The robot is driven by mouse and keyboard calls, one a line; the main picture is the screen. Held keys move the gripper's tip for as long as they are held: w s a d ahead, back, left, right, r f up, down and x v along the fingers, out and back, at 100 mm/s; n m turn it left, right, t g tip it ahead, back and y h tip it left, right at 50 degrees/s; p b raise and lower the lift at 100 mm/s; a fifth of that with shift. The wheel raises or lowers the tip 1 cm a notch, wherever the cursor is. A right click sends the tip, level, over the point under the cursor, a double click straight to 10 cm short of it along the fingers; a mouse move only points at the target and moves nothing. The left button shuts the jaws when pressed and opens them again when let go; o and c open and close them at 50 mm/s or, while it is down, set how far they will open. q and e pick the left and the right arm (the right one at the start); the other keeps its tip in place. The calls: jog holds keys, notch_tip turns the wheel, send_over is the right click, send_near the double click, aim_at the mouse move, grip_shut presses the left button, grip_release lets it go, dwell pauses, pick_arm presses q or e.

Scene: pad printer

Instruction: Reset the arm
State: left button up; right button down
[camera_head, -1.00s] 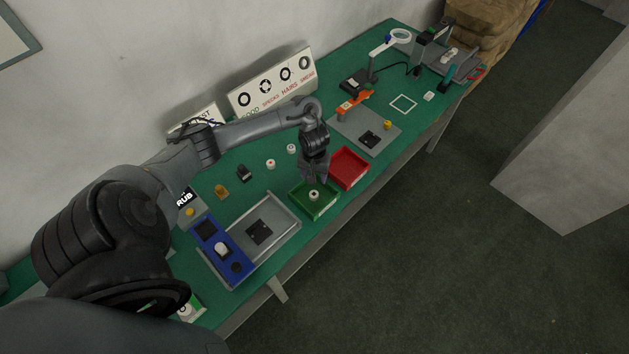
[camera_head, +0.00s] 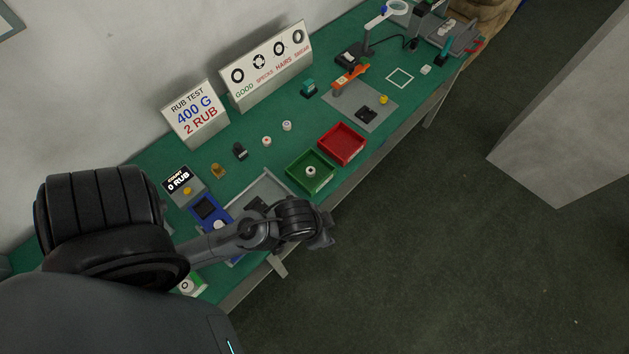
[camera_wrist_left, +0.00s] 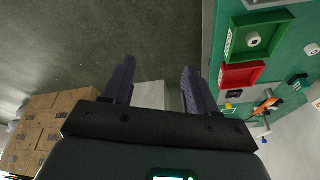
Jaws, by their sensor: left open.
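My left arm comes in from the left in the head view. Its gripper (camera_head: 322,232) hangs past the front edge of the green table (camera_head: 150,150), over the floor. In the left wrist view the two dark fingers of the left gripper (camera_wrist_left: 156,88) are spread apart with nothing between them. The green tray (camera_head: 296,177) holds a small white round part (camera_head: 311,171); both also show at the upper right of the left wrist view. My right gripper is not in view.
A red tray (camera_head: 340,158) stands beside the green one. The grey tray (camera_head: 268,178) and blue fixture (camera_head: 203,207) are partly hidden behind my arm. A rub test sign (camera_head: 195,114) and a sample board (camera_head: 268,70) stand at the back. Open floor (camera_head: 430,270) lies to the right.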

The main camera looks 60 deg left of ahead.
pick_arm(q)
jog(key=shift+s+a+r, duration=0.1)
jog(key=shift+s+r, duration=0.25)
jog(key=shift+s, duration=0.2)
jog(key=shift+s+a+r, duration=0.1)
jog(key=shift+s+r, duration=0.2)
jog(key=shift+s, duration=0.2)
notch_tip(320, 180, up, 13)
jog(key=p, duration=1.3)
jog(key=shift+f, duration=0.15)
dwell(0.4)
